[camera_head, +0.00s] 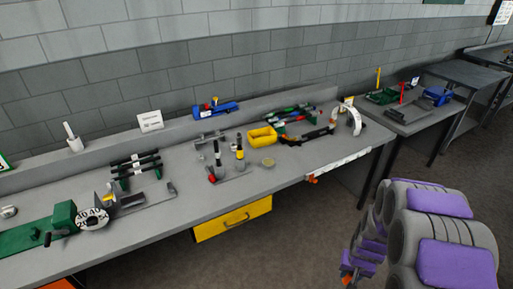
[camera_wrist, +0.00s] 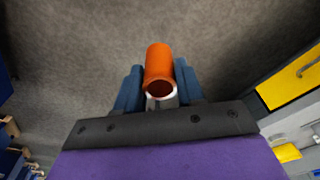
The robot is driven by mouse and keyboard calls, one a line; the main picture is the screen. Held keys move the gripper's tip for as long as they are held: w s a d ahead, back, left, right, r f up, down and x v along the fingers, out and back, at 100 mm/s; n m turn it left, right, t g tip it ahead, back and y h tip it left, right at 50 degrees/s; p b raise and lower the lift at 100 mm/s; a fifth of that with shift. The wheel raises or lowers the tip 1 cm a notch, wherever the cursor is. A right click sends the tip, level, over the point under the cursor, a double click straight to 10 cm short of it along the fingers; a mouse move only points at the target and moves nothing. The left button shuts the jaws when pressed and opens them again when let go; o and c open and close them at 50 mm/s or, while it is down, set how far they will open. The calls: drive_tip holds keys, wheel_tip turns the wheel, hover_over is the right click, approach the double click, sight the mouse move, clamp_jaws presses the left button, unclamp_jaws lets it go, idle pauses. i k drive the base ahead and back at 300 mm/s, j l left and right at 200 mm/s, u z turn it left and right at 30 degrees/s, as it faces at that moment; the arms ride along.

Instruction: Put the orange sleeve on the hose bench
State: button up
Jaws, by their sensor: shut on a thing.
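The orange sleeve (camera_wrist: 159,66) is a short, hollow tube with its open end toward the wrist camera. My gripper (camera_wrist: 159,88) has its blue fingers on both sides of the sleeve and is shut on it, above the grey floor. In the head view my purple and grey arm is at the lower right, in front of the bench, with a small bit of orange (camera_head: 346,281) at its lower left. A long grey bench (camera_head: 220,198) runs across the head view, with several hose-like pieces on it. I cannot tell from a label which bench is the hose bench.
A yellow drawer (camera_head: 232,219) hangs under the bench front. A yellow bin (camera_head: 262,136), a blue tool (camera_head: 216,108), and a green-based machine with a dial (camera_head: 92,219) stand on the long bench. A second bench (camera_head: 425,115) stands to the right. Its front strip has some bare surface.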

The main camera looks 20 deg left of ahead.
sight(185, 168)
drive_tip(key=i+j, duration=0.1)
drive_tip(key=j, duration=0.35)
drive_tip(key=i+j, duration=0.1)
drive_tip(key=j, duration=0.4)
drive_tip(key=i+j, duration=0.1)
drive_tip(key=j, duration=0.35)
drive_tip(key=i+j, duration=0.15)
drive_tip(key=j, duration=0.35)
drive_tip(key=i+j, duration=0.1)
drive_tip(key=j, duration=0.35)
drive_tip(key=i+j, duration=0.1)
drive_tip(key=j, duration=0.15)
drive_tip(key=i+j, duration=0.1)
drive_tip(key=j, duration=0.15)
drive_tip(key=i, duration=0.45)
